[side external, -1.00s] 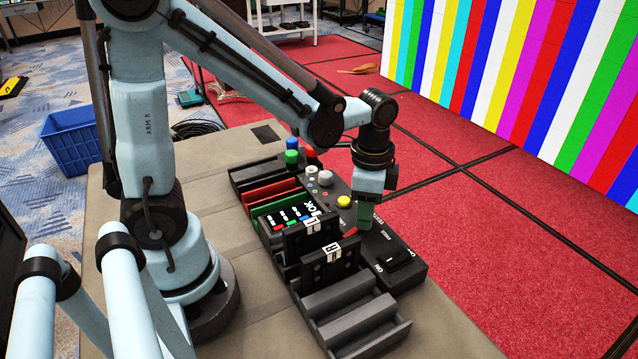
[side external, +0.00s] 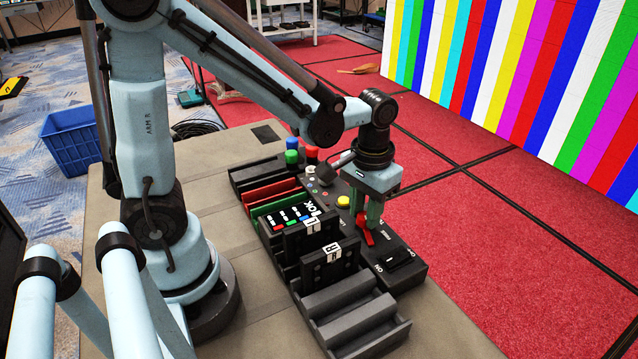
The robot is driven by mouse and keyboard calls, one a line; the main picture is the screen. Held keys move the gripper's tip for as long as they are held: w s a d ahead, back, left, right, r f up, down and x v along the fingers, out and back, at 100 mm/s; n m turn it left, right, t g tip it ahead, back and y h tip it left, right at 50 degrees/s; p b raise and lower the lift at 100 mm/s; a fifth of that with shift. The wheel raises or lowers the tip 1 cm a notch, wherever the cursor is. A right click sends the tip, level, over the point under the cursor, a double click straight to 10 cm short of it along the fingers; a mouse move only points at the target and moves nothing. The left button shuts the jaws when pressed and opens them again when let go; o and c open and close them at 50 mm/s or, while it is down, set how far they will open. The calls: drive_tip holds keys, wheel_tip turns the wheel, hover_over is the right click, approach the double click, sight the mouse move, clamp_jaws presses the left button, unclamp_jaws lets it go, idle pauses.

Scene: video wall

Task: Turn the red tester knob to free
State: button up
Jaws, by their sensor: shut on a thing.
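The red tester knob (side external: 363,229) sits on the black tester box (side external: 408,250), just in front of the yellow button. My gripper (side external: 373,222) points straight down over the box, its green fingers shut on the red knob. The fingers hide part of the knob, so I cannot read which mark it points to. Small white lettering lies on the box beside the knob.
A yellow button (side external: 343,201) is close behind the gripper. A black rocker switch (side external: 399,258) marked ON is in front. To the left stand black cards (side external: 330,268) in a slotted rack (side external: 363,322). Green (side external: 291,157) and red (side external: 312,152) knobs are farther back.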

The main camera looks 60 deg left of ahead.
sight(365, 215)
drive_tip(key=shift+n, duration=1.9)
drive_tip(key=o, duration=1.1)
drive_tip(key=shift+c, duration=0.2)
wheel_tip(365, 215, up, 12)
